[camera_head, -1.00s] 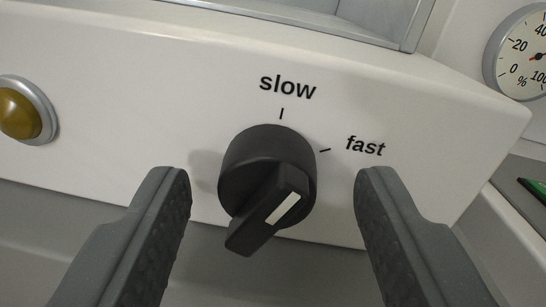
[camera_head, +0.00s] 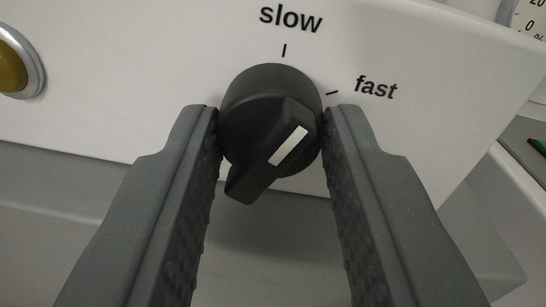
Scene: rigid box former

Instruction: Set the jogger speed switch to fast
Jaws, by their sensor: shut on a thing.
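The jogger speed switch (camera_head: 268,130) is a black rotary knob with a white pointer mark (camera_head: 289,146) on its handle bar. It sits on a white panel in the upper middle of the view. The label "slow" (camera_head: 290,18) is above it and the label "fast" (camera_head: 376,87) is to its upper right, each with a short tick. The white mark slants up and to the right. My gripper (camera_head: 271,115) has its two grey fingers on either side of the knob's round body, shut on it, with the tips at its left and right edges.
An amber button (camera_head: 12,68) in a grey ring is on the panel at the far left. Part of a round gauge (camera_head: 529,18) shows at the top right. Grey surface lies below the panel.

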